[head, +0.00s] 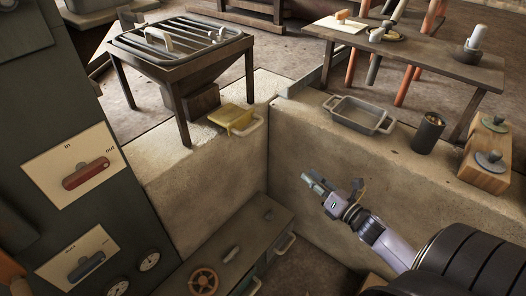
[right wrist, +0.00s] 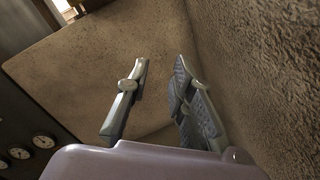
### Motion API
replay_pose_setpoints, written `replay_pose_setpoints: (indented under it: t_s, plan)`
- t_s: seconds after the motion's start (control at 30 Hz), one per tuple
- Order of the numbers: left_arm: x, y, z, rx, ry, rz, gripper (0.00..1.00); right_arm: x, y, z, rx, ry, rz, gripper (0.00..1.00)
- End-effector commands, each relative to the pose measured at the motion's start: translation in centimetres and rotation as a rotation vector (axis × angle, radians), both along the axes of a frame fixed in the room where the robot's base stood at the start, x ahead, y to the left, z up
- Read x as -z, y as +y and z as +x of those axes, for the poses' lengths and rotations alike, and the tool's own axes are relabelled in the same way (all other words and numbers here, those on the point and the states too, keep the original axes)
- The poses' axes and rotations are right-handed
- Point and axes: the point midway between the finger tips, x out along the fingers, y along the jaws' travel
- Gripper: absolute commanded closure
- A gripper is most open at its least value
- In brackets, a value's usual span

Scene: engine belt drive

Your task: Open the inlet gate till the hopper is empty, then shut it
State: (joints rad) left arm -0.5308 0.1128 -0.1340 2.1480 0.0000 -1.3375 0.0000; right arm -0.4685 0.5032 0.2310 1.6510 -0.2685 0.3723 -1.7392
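The hopper (head: 205,75) stands at the upper left on dark legs, with a slatted grate (head: 178,38) over its top. What is inside it cannot be told. A panel at the left carries a red lever (head: 86,173) on a plate lettered "in" and "out". I cannot tell which part is the inlet gate. My right gripper (head: 313,183) is empty, low in front of the concrete wall and well apart from the hopper and levers. In the right wrist view its fingers (right wrist: 157,85) stand apart. My left gripper is not visible.
A yellow tray (head: 232,118) sits on the ledge by the hopper. A metal pan (head: 358,114), a dark cup (head: 428,132) and a wooden block (head: 485,155) with knobs stand along the right ledge. A low cabinet (head: 235,235) with a handwheel (head: 203,281) is below.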

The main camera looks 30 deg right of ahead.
Motion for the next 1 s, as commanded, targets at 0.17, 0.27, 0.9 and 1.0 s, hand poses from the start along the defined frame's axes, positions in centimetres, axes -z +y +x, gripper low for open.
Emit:
replay_pose_setpoints:
  t_s: [0.17,0.27,0.9,1.0]
  plan:
    - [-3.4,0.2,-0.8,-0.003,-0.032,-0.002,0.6,-6.0,2.8,0.5,-0.13,-0.237,-0.378,0.92]
    - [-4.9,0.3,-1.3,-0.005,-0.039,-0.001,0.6,-8.1,3.8,0.3,-0.161,-0.311,-0.491,0.99]
    - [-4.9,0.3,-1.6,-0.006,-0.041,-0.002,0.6,-11.1,7.3,8.9,-0.17,-0.348,-0.542,1.0]
    - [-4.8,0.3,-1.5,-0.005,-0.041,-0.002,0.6,-11.4,7.8,10.5,-0.17,-0.347,-0.542,1.0]
